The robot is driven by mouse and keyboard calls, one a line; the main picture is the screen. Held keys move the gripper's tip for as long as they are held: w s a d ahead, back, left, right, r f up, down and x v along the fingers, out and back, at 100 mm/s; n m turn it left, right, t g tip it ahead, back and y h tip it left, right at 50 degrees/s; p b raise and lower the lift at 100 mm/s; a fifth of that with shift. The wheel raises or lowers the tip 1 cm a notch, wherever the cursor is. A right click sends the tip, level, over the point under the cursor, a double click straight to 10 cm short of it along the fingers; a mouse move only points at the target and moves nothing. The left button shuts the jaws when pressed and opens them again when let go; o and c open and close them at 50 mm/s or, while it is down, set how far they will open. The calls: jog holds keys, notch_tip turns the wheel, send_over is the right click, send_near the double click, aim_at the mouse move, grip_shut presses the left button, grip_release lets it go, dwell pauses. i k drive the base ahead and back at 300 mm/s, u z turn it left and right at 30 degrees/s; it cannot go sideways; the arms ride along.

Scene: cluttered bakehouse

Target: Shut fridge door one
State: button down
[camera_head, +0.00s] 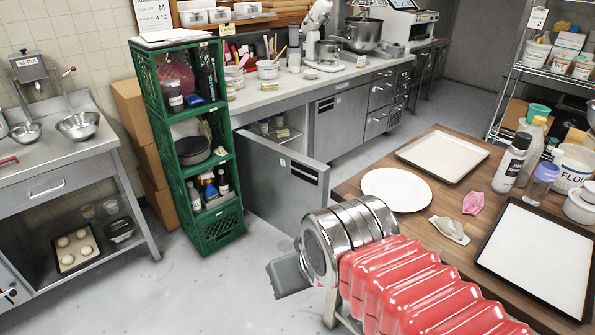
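An under-counter fridge door (272,175) in grey steel stands swung out from the counter front, open. Its left end is by the counter's left end, partly hidden by the green crates. Its free right end, with a dark recessed handle (304,172), juts into the room towards the table. Above its top edge the open compartment shows tubs (266,125). My gripper (284,276) is a grey block at the end of my steel and red arm, low in front of the door and apart from it. Its fingers are not clear enough to tell open from shut.
Stacked green crates (222,222) stand just left of the door. A wooden table (380,180) with trays, a plate and bottles is close on the right. A steel bench (60,160) is at far left. Grey floor (190,290) is free at lower left.

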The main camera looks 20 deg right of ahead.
aim_at(279, 184)
jog(key=u, duration=0.4)
jog(key=i, duration=1.2)
jog(key=u, duration=0.05)
